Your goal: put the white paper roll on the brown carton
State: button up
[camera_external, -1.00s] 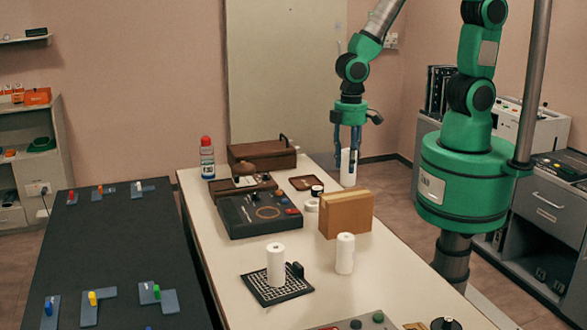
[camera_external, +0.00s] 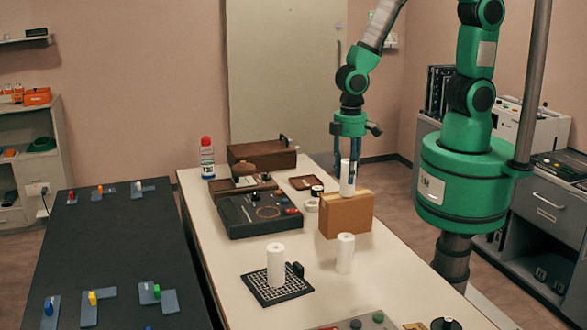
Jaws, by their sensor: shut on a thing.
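My gripper (camera_external: 346,172) points straight down and is shut on a white paper roll (camera_external: 347,181). The roll is upright, and the fingers cover part of its upper end. The brown carton (camera_external: 346,217) stands on the white table, directly below the roll in this view. The roll's lower end overlaps the carton's top face near its right half. I cannot tell whether it touches the carton or hangs just above it. Two other white paper rolls stand upright nearer the camera, one on a black grid mat (camera_external: 276,267) and one on the bare table (camera_external: 344,254).
A brown wooden box (camera_external: 262,155) and a red-capped bottle (camera_external: 207,158) stand at the back. The table between the carton and the grid mat is mostly clear.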

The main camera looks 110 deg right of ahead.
jog(key=shift+f, duration=0.2)
jog(key=o, duration=1.2)
jog(key=shift+r, duration=0.15)
notch_tip(320, 180, up, 12)
jog(key=shift+r+p, duration=0.1)
jog(key=shift+p, duration=0.3)
